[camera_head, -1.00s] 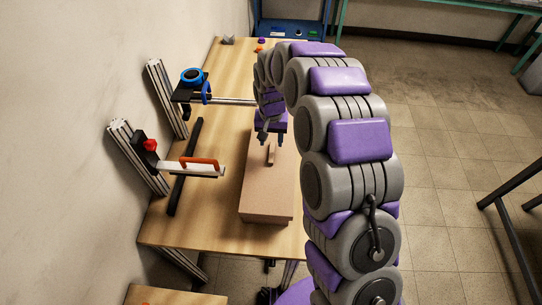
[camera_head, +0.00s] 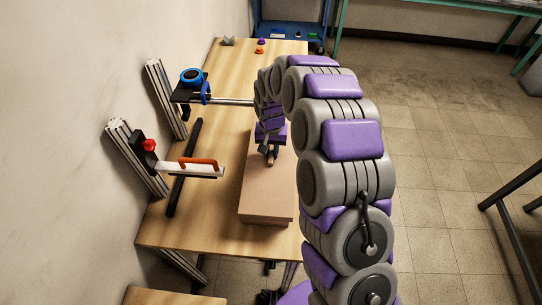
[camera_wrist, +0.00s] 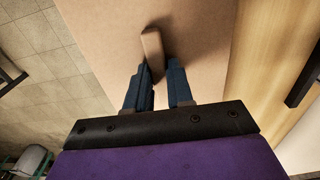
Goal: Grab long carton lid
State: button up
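The long tan carton (camera_head: 265,200) lies lengthwise on the wooden table, with its flat lid on top. A small block-like handle (camera_wrist: 152,45) stands up from the lid; in the head view it is mostly hidden by my gripper (camera_head: 268,150). In the wrist view my gripper (camera_wrist: 160,73) is open, with its two blue fingers apart. The handle's near end reaches between the fingers, close to the left one. I cannot tell whether they touch.
The table (camera_head: 170,236) is clear in front of the carton.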

grip_shut()
jog(key=shift+r, duration=0.15)
